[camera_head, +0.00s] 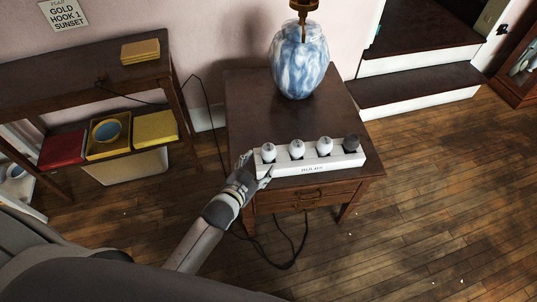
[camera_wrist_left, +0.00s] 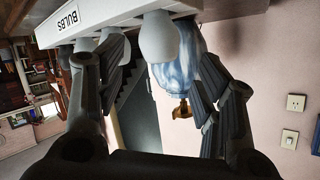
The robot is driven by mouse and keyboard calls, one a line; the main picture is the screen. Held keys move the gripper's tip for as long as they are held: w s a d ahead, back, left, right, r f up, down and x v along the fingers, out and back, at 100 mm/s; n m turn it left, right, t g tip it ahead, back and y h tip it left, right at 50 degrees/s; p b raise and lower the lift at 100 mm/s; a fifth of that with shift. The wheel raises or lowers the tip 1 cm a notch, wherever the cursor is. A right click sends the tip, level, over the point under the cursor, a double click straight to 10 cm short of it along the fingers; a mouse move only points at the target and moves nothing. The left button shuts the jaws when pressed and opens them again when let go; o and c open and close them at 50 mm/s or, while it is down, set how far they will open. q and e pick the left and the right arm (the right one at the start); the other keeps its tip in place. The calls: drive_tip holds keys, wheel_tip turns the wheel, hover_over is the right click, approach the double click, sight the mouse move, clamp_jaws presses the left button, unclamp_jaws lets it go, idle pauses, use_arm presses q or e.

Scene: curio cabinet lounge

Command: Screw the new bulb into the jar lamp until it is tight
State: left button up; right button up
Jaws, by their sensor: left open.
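The jar lamp (camera_head: 299,68) is a blue-and-white jar upright at the back of a small dark wooden table, with a brass socket (camera_head: 304,6) on top, cut off by the frame edge. A white box (camera_head: 315,168) marked BULBS stands at the table's front, holding several bulbs in a row. The leftmost bulb (camera_head: 268,151) is white; the rightmost bulb (camera_head: 351,142) is dark grey. My left gripper (camera_head: 255,170) is at the box's left end, open. In the left wrist view, a white bulb (camera_wrist_left: 159,38) shows between its spread fingers. The jar (camera_wrist_left: 176,75) appears upside down behind. My right gripper is not in view.
The small table (camera_head: 247,108) is bare between box and lamp. A dark side table (camera_head: 75,82) with yellow books, a red item and a yellow box stands left. A black cord (camera_head: 285,264) lies on the floor. Dark steps (camera_head: 415,85) rise at right; the front-right floor is mostly clear.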

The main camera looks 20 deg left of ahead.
sight(266, 156)
use_arm(q)
drive_tip(key=x, duration=0.7)
drive_tip(key=shift+w+d, duration=0.2)
drive_tip(key=shift+w, duration=0.05)
drive_tip(key=c, duration=0.8)
wheel_tip(266, 156, up, 10)
drive_tip(key=shift+r+p, duration=0.1)
drive_tip(key=shift+p, duration=0.5)
drive_tip(key=o, duration=0.5)
drive_tip(key=c, duration=0.9)
